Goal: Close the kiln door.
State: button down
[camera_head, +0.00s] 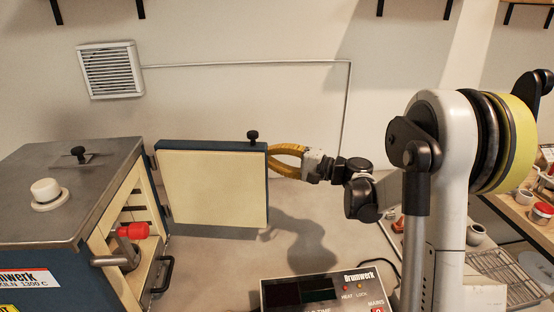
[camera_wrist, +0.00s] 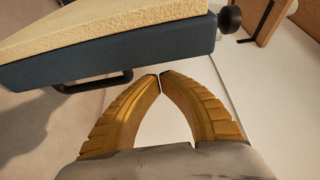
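The kiln (camera_head: 70,190) stands at the left with its front opening facing right. Its door (camera_head: 212,185) is swung wide open, with the cream inner face toward the head camera and a blue edge around it. A black knob (camera_head: 253,135) sits on the door's top edge near its free end. My gripper (camera_head: 272,160) is at the door's free right edge, its yellow fingers with tips together and nothing between them. In the wrist view the fingertips (camera_wrist: 160,76) lie just beside the door's blue edge (camera_wrist: 120,50); contact is unclear. A dark handle (camera_wrist: 92,84) shows beyond that edge.
A grey lever with a red knob (camera_head: 133,231) is at the kiln opening. A controller box (camera_head: 318,293) stands on the table at the front. A wire rack (camera_head: 505,275) and shelf items are at the right. The wall behind the door carries a vent (camera_head: 110,70).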

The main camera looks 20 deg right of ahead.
jog(key=shift+s+a, duration=0.3)
jog(key=shift+s, duration=0.45)
jog(key=shift+s, duration=0.15)
